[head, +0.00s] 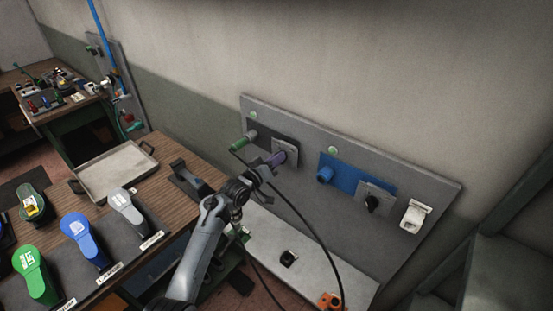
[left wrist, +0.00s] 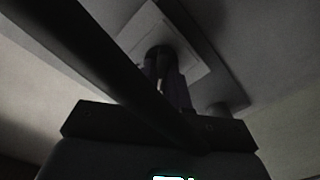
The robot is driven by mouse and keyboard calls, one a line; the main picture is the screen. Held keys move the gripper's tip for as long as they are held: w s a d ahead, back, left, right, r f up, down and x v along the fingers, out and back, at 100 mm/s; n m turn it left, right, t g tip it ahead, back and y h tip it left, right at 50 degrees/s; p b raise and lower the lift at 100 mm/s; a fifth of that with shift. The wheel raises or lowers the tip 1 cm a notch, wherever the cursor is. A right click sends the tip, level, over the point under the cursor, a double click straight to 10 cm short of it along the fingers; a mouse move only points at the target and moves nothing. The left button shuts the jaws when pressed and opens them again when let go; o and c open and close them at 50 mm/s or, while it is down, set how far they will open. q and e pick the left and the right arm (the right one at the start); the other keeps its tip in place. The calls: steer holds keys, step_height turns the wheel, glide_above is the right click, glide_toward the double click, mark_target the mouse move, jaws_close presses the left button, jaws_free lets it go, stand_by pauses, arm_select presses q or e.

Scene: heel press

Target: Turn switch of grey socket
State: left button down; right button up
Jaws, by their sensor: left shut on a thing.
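The grey socket is a dark grey plate (head: 262,134) on the left part of the wall board, with a green cylindrical plug or cap (head: 238,145) sticking out of it. Beside it is a lighter grey switch plate (head: 290,146). My left gripper (head: 278,159) reaches this plate, its purple-tinted fingers shut on the switch knob, which they mostly hide. In the left wrist view, the fingers close around the dark round switch knob (left wrist: 160,53) in front of the pale plate (left wrist: 184,42). The knob's angle cannot be read. My right gripper is not in view.
To the right are a blue socket (head: 325,174) with a black-knobbed switch (head: 371,203) and a white box (head: 415,216). A black cable (head: 310,232) hangs near my arm. A wooden table at left holds a tray (head: 117,170) and several coloured tools. Two green lights sit above the sockets.

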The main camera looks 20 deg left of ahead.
arm_select(q)
steer(key=c, duration=1.1)
jaws_free()
steer(key=shift+c, duration=0.2)
steer(key=v, duration=1)
steer(key=shift+s+a+b, duration=0.15)
steer(key=shift+s+b, duration=0.2)
steer(key=shift+s, duration=0.05)
